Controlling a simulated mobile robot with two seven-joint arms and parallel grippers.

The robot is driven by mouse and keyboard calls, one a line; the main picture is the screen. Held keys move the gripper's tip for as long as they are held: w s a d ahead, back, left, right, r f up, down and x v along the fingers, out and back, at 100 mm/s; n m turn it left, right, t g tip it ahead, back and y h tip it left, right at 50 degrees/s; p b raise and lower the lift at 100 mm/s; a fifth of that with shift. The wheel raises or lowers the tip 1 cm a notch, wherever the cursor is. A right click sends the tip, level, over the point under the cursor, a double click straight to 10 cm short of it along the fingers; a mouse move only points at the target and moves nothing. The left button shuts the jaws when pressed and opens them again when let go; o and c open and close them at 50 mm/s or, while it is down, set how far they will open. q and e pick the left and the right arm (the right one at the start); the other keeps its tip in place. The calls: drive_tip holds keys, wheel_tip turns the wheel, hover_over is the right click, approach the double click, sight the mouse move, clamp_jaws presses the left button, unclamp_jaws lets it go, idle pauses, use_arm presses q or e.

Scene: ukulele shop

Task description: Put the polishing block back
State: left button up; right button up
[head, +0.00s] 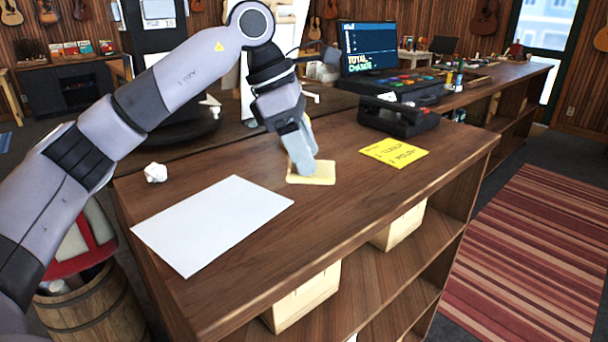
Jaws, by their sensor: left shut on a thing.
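A flat pale-yellow piece, which looks like the polishing block (322,179), is on or just above the wooden counter (330,220). My left gripper (303,167) points down from above and is shut, its fingertips at the back edge of this block. The fingers cover part of it, and I cannot tell whether it touches the wood. My right gripper is not in view.
A white sheet (212,222) and a crumpled paper ball (155,172) lie to the left. A yellow note (394,151) and a black device (398,117) are to the right, with a cash register (402,84) behind. The counter's front middle is clear.

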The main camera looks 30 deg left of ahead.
use_arm(q)
drive_tip(key=shift+f, duration=2.2)
drive_tip(key=shift+f, duration=0.25)
drive_tip(key=o, duration=1.1)
drive_tip(key=shift+r, duration=0.1)
drive_tip(key=shift+r, duration=0.1)
drive_tip(key=v, duration=1.2)
